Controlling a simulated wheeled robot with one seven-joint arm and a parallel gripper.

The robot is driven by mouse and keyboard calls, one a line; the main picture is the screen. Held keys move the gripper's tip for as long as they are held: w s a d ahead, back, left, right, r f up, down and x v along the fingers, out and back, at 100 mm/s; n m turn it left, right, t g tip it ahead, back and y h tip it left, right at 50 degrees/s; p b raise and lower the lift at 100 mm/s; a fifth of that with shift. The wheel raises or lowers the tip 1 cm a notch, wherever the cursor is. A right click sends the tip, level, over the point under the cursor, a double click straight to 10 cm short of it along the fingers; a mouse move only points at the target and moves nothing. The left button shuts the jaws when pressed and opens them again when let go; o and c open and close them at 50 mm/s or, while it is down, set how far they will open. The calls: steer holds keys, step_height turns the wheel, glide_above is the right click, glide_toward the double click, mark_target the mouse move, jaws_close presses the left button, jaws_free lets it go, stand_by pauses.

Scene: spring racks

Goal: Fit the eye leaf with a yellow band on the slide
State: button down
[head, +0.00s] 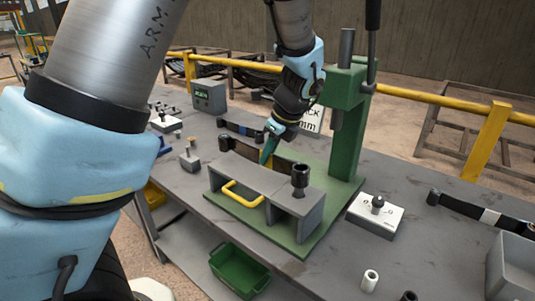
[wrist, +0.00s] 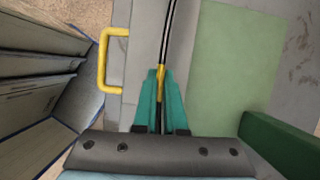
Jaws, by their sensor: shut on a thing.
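My gripper (head: 267,155) points down behind the grey slide (head: 228,172), which has a yellow handle (head: 243,194). Its teal fingers (wrist: 160,88) are shut on the dark, narrow eye leaf, seen edge-on in the wrist view, at its yellow band (wrist: 161,68). In the head view the leaf (head: 238,157) shows as a dark strip behind the slide, partly hidden by the slide and fingers. In the wrist view it runs upward beside the grey slide (wrist: 145,40). I cannot tell whether it touches the slide.
A green press (head: 345,125) stands right of my gripper on a green base plate (head: 303,240). A blue-banded leaf (head: 240,129) lies behind. A white-banded leaf (head: 485,214) lies at right. A white gauge block (head: 375,214) and a green bin (head: 240,269) are nearby.

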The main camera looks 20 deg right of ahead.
steer(key=shift+f+b, duration=0.55)
steer(key=shift+f, duration=0.7)
steer(key=shift+c, duration=2.1)
jaws_free()
steer(key=shift+r, duration=0.1)
step_height(320, 180, up, 7)
steer(key=p, duration=0.6)
steer(key=shift+p, duration=0.3)
